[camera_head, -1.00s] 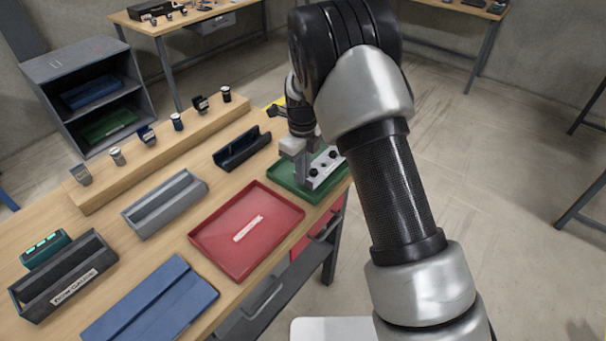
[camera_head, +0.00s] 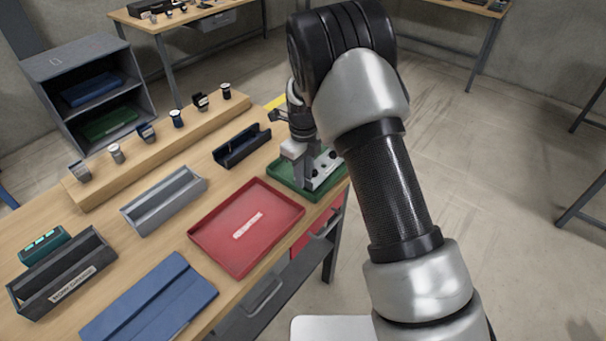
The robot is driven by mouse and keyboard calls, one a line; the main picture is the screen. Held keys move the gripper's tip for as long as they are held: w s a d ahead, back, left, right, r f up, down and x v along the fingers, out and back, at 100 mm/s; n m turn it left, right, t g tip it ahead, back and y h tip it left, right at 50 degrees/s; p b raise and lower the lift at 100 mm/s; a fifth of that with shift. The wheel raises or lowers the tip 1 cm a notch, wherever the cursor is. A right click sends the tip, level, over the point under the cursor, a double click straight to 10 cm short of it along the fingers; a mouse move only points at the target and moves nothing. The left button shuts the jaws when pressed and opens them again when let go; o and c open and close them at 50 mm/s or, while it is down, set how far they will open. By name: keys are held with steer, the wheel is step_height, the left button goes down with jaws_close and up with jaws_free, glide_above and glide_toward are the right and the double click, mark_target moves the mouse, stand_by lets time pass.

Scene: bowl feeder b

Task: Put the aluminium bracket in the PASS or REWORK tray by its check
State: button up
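The aluminium bracket (camera_head: 325,171) is a silver piece with dark round spots. It shows at the green tray (camera_head: 284,182), at the right end of the bench. My gripper (camera_head: 303,172) points down over the same tray, at the left side of the bracket. The fingers are small and partly merge with the bracket, so whether they grip it is unclear. I cannot tell whether the bracket rests on the tray floor or hangs just above it. The red tray (camera_head: 275,236), with an unreadable white label, lies left of the green tray and holds no part.
A dark blue holder (camera_head: 241,147), a grey trough (camera_head: 163,203), a black labelled bin (camera_head: 63,277) and a blue folder-like case (camera_head: 150,304) stand on the bench. Several small items line a raised wooden ledge (camera_head: 160,143). A grey shelf unit (camera_head: 70,56) stands behind.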

steer(key=shift+a+r, duration=0.1)
steer(key=shift+r, duration=0.15)
steer(key=shift+r+p, duration=0.35)
steer(key=s+d+r+n+t+y, duration=0.1)
steer(key=s+d+r+n, duration=0.15)
steer(key=r, duration=0.85)
steer(key=s+d+r+n, duration=0.2)
steer(key=r+n, duration=0.1)
steer(key=r, duration=0.7)
steer(key=s+d+r+n+t, duration=0.1)
steer(key=s+d+r+n, duration=0.3)
steer(key=s, duration=0.3)
steer(key=s+d+r+n+t, duration=0.1)
steer(key=s+d+r+n, duration=0.2)
steer(key=s+r+n, duration=0.3)
steer(key=s+d+f+n+t, duration=0.2)
steer(key=s+d+n, duration=0.1)
steer(key=s+n, duration=0.7)
steer(key=shift+s+h, duration=0.4)
steer(key=shift+s, duration=0.75)
